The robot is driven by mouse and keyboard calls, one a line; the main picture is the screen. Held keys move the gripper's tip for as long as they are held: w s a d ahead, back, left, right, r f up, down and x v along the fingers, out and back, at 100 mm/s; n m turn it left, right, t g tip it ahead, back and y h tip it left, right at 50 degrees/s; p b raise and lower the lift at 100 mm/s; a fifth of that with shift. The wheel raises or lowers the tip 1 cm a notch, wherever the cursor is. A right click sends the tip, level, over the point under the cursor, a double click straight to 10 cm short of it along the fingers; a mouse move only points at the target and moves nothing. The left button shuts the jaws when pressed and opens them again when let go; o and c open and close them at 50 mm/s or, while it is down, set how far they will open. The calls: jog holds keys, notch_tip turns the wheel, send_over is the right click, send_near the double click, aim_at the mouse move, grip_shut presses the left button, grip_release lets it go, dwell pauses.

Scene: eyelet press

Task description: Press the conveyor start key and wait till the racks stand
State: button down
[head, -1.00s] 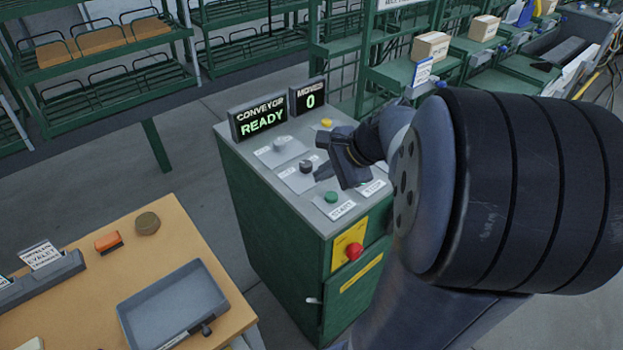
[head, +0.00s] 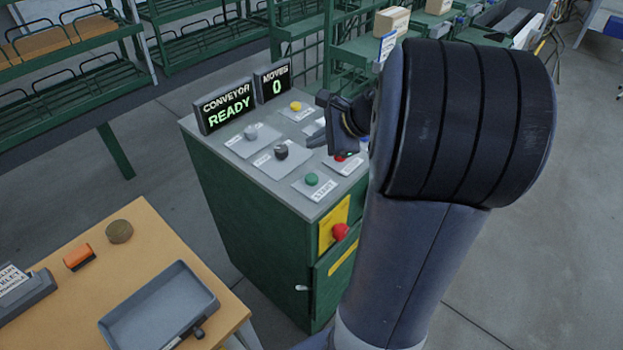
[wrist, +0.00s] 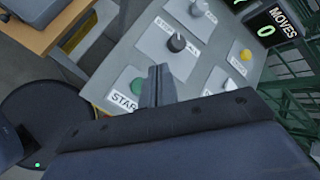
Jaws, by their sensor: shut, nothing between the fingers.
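The green start key (head: 311,179) sits on a plate lettered START at the front of the grey console top (head: 240,149). It also shows in the wrist view (wrist: 138,86), just left of the fingertips. My gripper (wrist: 154,72) is shut and empty, above the panel; in the head view (head: 318,140) it is over the panel's right side, apart from the start key. The conveyor display (head: 228,107) reads CONVEYOR READY. The moves display (head: 273,80) reads MOVES 0. Green racks (head: 70,103) stand behind the console.
The panel also holds a black knob (head: 281,152), a grey knob (head: 251,132), a yellow button (head: 295,106) and a partly hidden red button (head: 340,157). A red emergency knob (head: 340,231) juts from the front. A wooden table (head: 160,230) with a grey tray (head: 150,318) stands at left.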

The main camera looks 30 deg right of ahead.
aim_at(316, 179)
notch_tip(316, 179, down, 8)
jog(key=b, duration=0.6)
jog(key=shift+r, duration=0.15)
dwell(1.5)
jog(key=shift+f, duration=0.4)
